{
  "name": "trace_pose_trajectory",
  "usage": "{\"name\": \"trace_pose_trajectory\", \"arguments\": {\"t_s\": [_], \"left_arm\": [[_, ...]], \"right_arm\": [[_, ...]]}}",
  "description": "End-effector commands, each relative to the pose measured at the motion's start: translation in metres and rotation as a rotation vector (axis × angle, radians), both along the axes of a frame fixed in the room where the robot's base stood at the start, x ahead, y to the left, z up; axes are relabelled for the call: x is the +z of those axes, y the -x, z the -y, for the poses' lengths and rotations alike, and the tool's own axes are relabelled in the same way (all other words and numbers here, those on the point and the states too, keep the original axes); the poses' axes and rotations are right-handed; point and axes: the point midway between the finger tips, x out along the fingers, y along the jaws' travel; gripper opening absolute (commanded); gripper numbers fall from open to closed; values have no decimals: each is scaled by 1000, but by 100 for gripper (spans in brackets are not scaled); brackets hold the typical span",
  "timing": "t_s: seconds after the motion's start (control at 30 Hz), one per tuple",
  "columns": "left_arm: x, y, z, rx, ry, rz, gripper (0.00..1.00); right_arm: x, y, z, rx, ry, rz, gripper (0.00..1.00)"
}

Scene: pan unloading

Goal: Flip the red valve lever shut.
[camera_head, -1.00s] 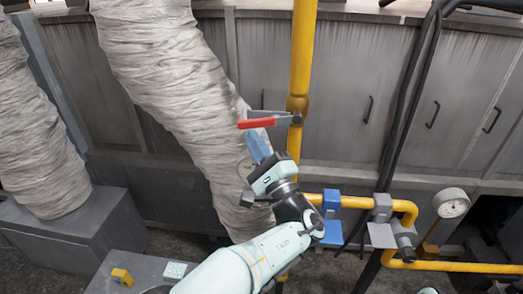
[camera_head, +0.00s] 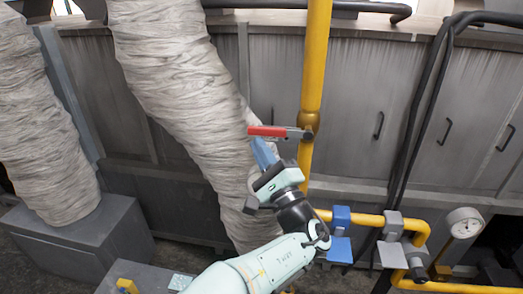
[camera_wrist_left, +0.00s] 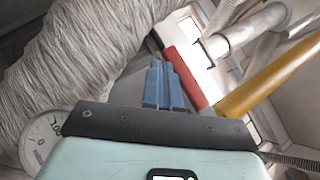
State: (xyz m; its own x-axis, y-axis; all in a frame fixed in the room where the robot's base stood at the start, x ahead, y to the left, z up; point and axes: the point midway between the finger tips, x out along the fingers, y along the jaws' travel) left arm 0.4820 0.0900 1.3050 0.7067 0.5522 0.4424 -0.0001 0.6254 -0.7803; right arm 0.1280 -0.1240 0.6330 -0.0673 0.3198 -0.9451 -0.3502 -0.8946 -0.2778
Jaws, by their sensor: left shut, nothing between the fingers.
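The red valve lever (camera_head: 267,131) sticks out level to the left from the valve on the upright yellow pipe (camera_head: 314,70). In the left wrist view the lever (camera_wrist_left: 186,78) slants just right of the fingers. My left gripper (camera_head: 262,150) is shut and empty, its blue fingers pointing up just under the lever's red end. It also shows in the left wrist view (camera_wrist_left: 162,68). I cannot tell whether the fingertips touch the lever. My right gripper is out of view.
A thick wrinkled grey duct (camera_head: 175,80) stands close behind and left of my gripper. Lower right, another yellow pipe (camera_head: 360,219) carries blue and grey valve handles and a round gauge (camera_head: 465,222). Black cables (camera_head: 420,110) hang before grey cabinets. The space right of the upright pipe is fairly clear.

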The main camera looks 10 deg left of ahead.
Motion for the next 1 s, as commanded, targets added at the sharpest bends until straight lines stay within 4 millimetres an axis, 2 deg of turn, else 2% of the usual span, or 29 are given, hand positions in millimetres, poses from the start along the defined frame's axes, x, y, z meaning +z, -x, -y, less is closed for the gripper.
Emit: {"name": "trace_pose_trajectory", "arguments": {"t_s": [0.17,0.37,0.5,0.7,1.0], "left_arm": [[-11,-1,1,2,-1,-1,0],[-52,-5,7,4,-1,-4,0],[-74,22,8,1,0,-5,0],[-98,49,8,1,0,-3,0],[-111,64,8,2,0,0,0]], "right_arm": [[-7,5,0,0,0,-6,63],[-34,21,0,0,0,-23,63],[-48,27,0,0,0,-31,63],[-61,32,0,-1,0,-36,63],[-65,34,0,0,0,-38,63]]}}
